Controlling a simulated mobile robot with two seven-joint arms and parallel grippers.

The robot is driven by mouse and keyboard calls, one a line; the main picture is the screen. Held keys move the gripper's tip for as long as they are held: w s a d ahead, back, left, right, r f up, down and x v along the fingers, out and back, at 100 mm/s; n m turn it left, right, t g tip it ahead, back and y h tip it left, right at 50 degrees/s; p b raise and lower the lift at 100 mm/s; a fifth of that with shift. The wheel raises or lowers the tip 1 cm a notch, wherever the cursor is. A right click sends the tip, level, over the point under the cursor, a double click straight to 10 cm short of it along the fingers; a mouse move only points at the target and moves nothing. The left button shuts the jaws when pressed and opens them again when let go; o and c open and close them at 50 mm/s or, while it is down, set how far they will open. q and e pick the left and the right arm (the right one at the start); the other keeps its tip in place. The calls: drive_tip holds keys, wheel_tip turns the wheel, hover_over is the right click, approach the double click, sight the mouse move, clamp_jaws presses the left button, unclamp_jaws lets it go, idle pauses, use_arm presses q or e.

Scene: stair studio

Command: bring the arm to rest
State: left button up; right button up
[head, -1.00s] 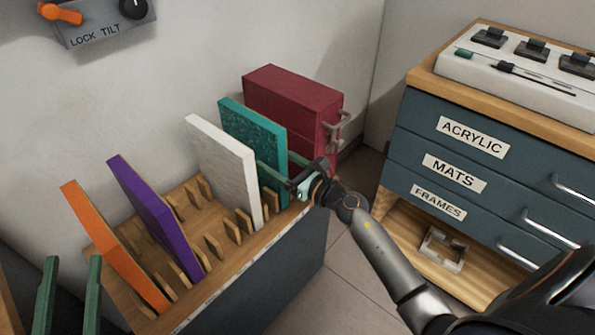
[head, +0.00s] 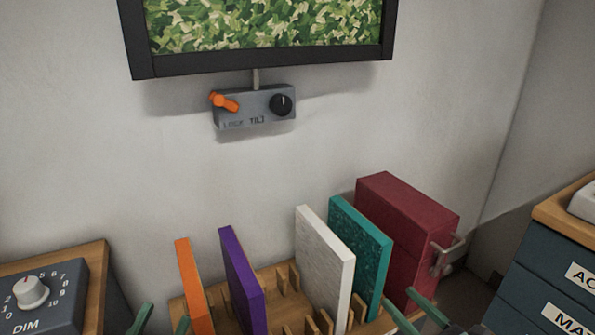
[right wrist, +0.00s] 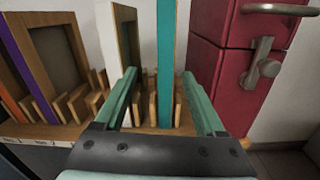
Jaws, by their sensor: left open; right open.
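My right gripper (head: 416,308) shows at the lower edge of the head view, its two green fingers apart. In the right wrist view the open gripper (right wrist: 165,88) faces the edge of a teal panel (right wrist: 166,60), which appears between the fingers; nothing is gripped. The teal panel (head: 362,250) stands upright in the wooden slotted rack (head: 284,297). My left gripper (head: 162,320) shows only its green fingertips at the bottom left, apart and empty. The rest of both arms is out of the head view.
White (head: 325,262), purple (head: 240,275) and orange (head: 192,285) panels stand in the rack. A dark red box (head: 408,225) with a metal handle stands at right. A labelled drawer cabinet (head: 560,265), a DIM dial box (head: 45,295) and a LOCK TILT wall box (head: 255,107) flank the space.

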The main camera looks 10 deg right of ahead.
drive_tip(key=s+a+r+m+t+y, duration=0.15)
drive_tip(key=s+a+r+m, duration=0.45)
drive_tip(key=m, duration=1)
drive_tip(key=s+a+r+m+t+y, duration=0.1)
drive_tip(key=s+a+r+m+t, duration=0.4)
drive_tip(key=m, duration=1.1)
drive_tip(key=w+f+m+g+h+p, duration=0.25)
drive_tip(key=g+h+p, duration=0.4)
drive_tip(key=p, duration=0.65)
use_arm(q)
drive_tip(key=s+a+f+n+g+y+p, duration=0.1)
drive_tip(key=s+f+n+g+y+p, duration=0.2)
drive_tip(key=f+g+p, duration=0.2)
drive_tip(key=s+a+f+n+g+y+p, duration=0.2)
drive_tip(key=s+f+n+g+y+p, duration=0.1)
drive_tip(key=f+g+p, duration=0.3)
drive_tip(key=shift+s+f+g+y, duration=0.45)
drive_tip(key=shift+s+f, duration=0.25)
drive_tip(key=shift+f, duration=0.65)
use_arm(e)
drive_tip(key=s+d+f+m+g, duration=0.1)
drive_tip(key=s+f+m+g, duration=0.1)
drive_tip(key=s+f+g, duration=0.5)
drive_tip(key=shift+s+d+f+g, duration=0.25)
drive_tip(key=shift+s+g, duration=0.25)
drive_tip(key=shift+s, duration=0.75)
use_arm(q)
drive_tip(key=shift+a, duration=0.1)
use_arm(e)
drive_tip(key=shift+m, duration=0.25)
